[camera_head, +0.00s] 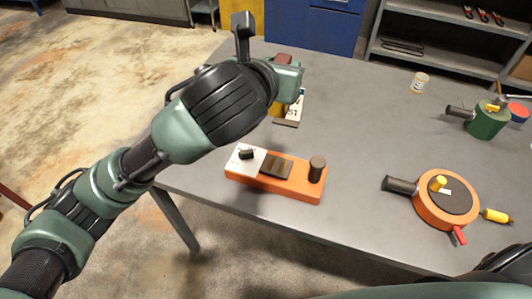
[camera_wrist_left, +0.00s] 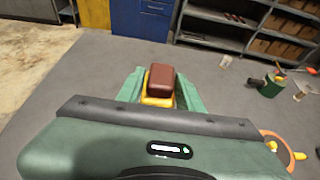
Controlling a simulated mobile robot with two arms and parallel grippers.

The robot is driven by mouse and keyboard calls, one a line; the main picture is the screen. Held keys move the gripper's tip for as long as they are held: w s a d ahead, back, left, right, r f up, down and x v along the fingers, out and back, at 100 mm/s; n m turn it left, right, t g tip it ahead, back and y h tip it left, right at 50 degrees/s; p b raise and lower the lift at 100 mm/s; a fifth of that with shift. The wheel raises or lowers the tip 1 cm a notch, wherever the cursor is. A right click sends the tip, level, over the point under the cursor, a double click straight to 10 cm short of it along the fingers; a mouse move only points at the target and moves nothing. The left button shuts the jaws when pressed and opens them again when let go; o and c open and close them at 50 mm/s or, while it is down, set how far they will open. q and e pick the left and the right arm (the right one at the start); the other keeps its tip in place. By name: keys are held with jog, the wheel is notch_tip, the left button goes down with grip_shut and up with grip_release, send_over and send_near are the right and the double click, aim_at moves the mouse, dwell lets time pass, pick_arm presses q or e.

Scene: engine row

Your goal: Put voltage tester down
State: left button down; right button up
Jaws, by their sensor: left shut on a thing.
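My left gripper (camera_head: 287,78) reaches in over the table's left part. In the left wrist view its green fingers (camera_wrist_left: 158,90) are shut on a yellow block with a brown-red top, which I take to be the voltage tester (camera_wrist_left: 161,80). In the head view the arm hides most of the tester; a brown-red part (camera_head: 283,58) shows above the gripper. Whether it touches the table cannot be told. My right gripper is not in view.
The grey table (camera_head: 350,130) has free room in the middle. An orange device (camera_head: 250,182) lies near the front edge. A printed white card (camera_head: 294,112) shows below the gripper. An orange round device (camera_head: 445,212), green can (camera_head: 488,122) and small jar (camera_head: 420,83) stand right.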

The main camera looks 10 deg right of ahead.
pick_arm(q)
notch_tip(320, 180, down, 19)
jog(key=p, duration=0.1)
jog(key=shift+f, duration=0.2)
jog(key=shift+f, duration=0.1)
jog(key=c, duration=0.9)
grip_release()
jog(key=shift+s+f, duration=0.1)
jog(key=shift+f, duration=0.05)
jog(key=b+v, duration=0.1)
jog(key=v, duration=1.1)
jog(key=shift+r, duration=0.2)
